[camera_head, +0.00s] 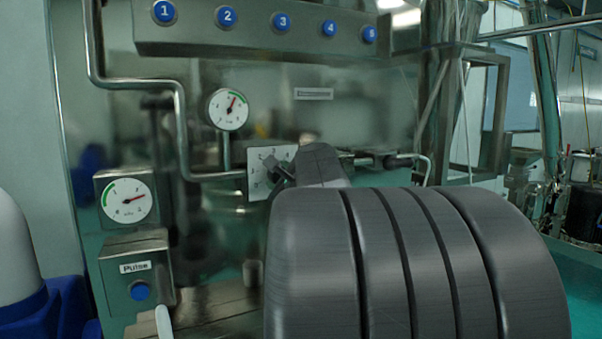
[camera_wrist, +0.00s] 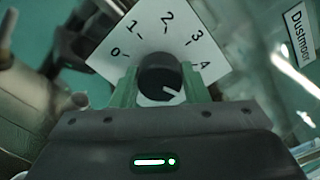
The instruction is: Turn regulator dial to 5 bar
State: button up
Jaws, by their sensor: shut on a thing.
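The regulator dial is a round black knob (camera_wrist: 160,76) on a white scale plate (camera_wrist: 140,40) marked 0 to 4; any mark beyond 4 is hidden by my gripper. A white line on the knob points to the lower right, below the 4. My gripper (camera_wrist: 160,88) is shut on the knob, with a green finger on each side. In the head view the scale plate (camera_head: 257,160) is tilted, and my gripper (camera_head: 284,170) covers much of it and the knob. A round gauge (camera_head: 228,109) above has a red needle pointing up and slightly right.
A second gauge (camera_head: 127,201) and a box labelled Pulse with a blue button (camera_head: 139,291) stand at left. Blue numbered buttons (camera_head: 228,16) line the top panel. A bent steel pipe (camera_head: 179,130) runs beside the plate. A Dustmoor label (camera_wrist: 299,33) is at right.

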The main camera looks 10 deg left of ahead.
jog(key=shift+m, duration=0.9)
jog(key=shift+f, duration=0.1)
jog(key=o, duration=1)
jog(key=shift+s+d, duration=0.1)
jog(key=b+v, duration=0.2)
jog(key=v, duration=1.1)
jog(key=shift+s+d, duration=0.2)
jog(key=shift+s, duration=0.1)
jog(key=shift+w, duration=0.1)
jog(key=p+x, duration=0.2)
jog(key=x, duration=1.1)
jog(key=shift+w+a, duration=0.3)
